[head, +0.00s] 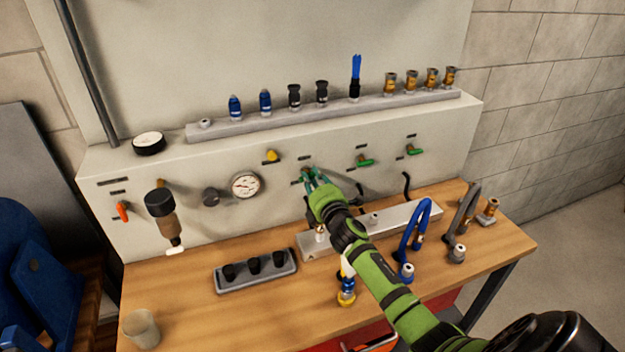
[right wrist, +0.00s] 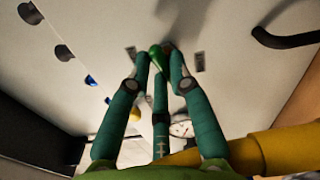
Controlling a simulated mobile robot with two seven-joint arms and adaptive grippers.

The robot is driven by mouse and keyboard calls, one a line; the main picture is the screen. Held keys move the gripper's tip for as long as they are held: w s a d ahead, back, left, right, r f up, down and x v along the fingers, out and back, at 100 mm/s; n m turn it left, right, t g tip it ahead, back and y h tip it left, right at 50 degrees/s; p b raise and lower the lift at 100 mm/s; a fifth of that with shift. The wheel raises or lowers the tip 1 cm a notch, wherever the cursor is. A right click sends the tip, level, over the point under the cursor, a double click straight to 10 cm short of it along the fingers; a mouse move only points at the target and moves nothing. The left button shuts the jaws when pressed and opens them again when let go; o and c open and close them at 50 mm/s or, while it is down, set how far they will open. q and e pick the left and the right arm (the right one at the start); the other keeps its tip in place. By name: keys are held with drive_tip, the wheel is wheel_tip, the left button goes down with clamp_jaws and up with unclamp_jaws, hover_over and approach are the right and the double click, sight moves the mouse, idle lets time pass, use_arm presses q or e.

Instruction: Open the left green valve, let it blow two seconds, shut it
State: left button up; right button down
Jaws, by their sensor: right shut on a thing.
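The left green valve (head: 307,170) sits on the pale panel and is mostly hidden by my right gripper (head: 314,180). In the right wrist view its green handle (right wrist: 155,57) lies between the teal fingertips of my right gripper (right wrist: 158,62), which is shut on it. The handle's exact angle is hard to tell behind the fingers. Two other green valves, a middle one (head: 365,161) and a right one (head: 414,150), are on the same panel with their handles roughly sideways. My left gripper is not in view.
A pressure gauge (head: 245,185) and a yellow knob (head: 272,156) are left of the valve. Below, the wooden bench (head: 200,317) holds a grey block (head: 395,226), a blue hose (head: 417,222), a black-capped tray (head: 255,275) and a cup (head: 141,328). Several fittings stand on the upper ledge.

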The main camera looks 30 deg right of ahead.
drive_tip(key=shift+f+m, duration=0.1)
drive_tip(key=shift+m, duration=1.5)
drive_tip(key=c, duration=1.1)
unclamp_jaws()
drive_tip(key=v, duration=1.2)
drive_tip(key=shift+d, duration=0.1)
drive_tip(key=shift+s+f, duration=0.1)
drive_tip(key=shift+f, duration=0.05)
